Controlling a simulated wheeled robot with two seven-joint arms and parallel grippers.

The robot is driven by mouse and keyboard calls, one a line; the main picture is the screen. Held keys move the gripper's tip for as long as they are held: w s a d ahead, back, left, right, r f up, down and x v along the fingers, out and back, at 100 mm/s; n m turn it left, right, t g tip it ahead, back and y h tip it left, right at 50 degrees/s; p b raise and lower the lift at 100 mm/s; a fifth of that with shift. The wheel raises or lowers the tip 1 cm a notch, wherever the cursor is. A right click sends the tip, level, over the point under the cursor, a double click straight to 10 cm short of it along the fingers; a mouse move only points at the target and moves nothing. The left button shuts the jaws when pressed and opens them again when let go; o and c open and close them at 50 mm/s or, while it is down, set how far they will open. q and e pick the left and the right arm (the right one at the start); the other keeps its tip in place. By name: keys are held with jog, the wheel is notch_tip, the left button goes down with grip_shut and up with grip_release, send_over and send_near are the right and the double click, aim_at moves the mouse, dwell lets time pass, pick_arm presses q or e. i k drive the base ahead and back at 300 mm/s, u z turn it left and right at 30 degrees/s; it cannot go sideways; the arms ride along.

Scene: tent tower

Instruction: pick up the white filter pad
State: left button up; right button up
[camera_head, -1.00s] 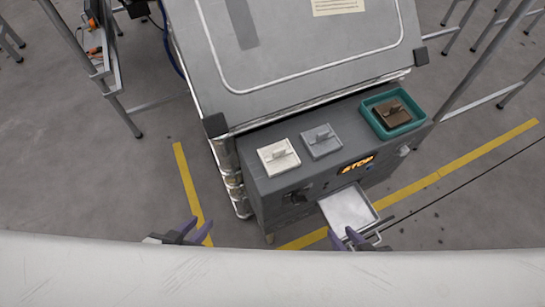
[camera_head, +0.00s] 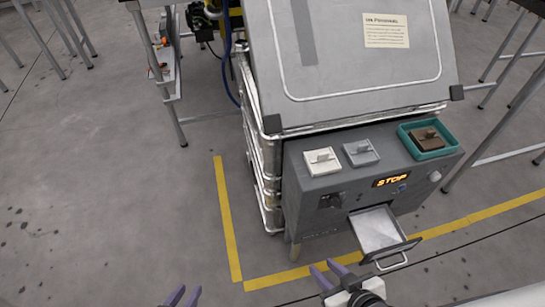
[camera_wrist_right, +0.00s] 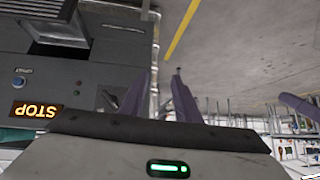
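The white filter pad (camera_head: 322,161), a pale square with a small raised handle, lies at the left end of the grey machine's top ledge (camera_head: 300,187). A grey pad (camera_head: 361,152) lies just right of it. A brown pad (camera_head: 427,139) sits in a teal tray (camera_head: 407,146). My right gripper (camera_head: 322,264) is below and in front of the machine, empty and well apart from the white pad. Its fingers stand apart in the right wrist view (camera_wrist_right: 160,80). My left gripper (camera_head: 189,289) is at the bottom edge, its fingers apart and nothing visible between them.
An open drawer (camera_head: 378,230) with a dark handle juts from the machine's front, near my right gripper. A lit STOP display (camera_head: 391,180) is above it. A tilted grey panel (camera_head: 360,80) rises behind the ledge. The floor to the left is clear, with yellow lines.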

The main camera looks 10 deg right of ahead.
aim_at(325, 161)
jog(key=u, duration=1.1)
jog(key=i, duration=2.8)
jog(key=z, duration=4)
